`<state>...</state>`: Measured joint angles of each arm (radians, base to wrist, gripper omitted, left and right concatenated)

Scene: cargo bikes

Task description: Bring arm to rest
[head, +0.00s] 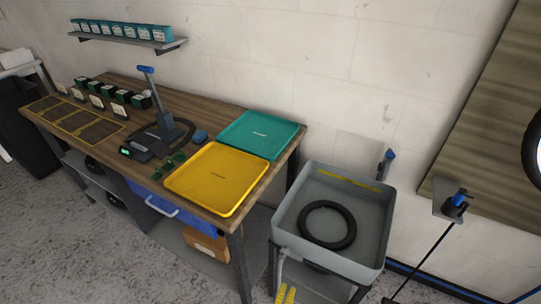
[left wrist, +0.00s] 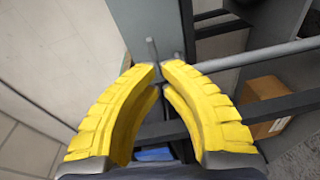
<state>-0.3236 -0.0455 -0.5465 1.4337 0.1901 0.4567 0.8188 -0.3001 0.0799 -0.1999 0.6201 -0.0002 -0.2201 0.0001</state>
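My left gripper (head: 286,291) shows at the bottom edge of the head view, in front of the grey basin. Its ridged yellow fingers also show in the left wrist view (left wrist: 159,68), with a narrow gap between the tips and nothing held between them. Beyond the fingertips are grey posts and bars; I cannot tell if any touches. My right gripper is not in view.
A wooden workbench (head: 218,222) holds a yellow tray (head: 217,178), a teal tray (head: 258,134) and a stand with a blue top (head: 165,125). The grey basin (head: 375,245) holds a black tyre (head: 327,242). A cardboard box (head: 207,245) is under the bench.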

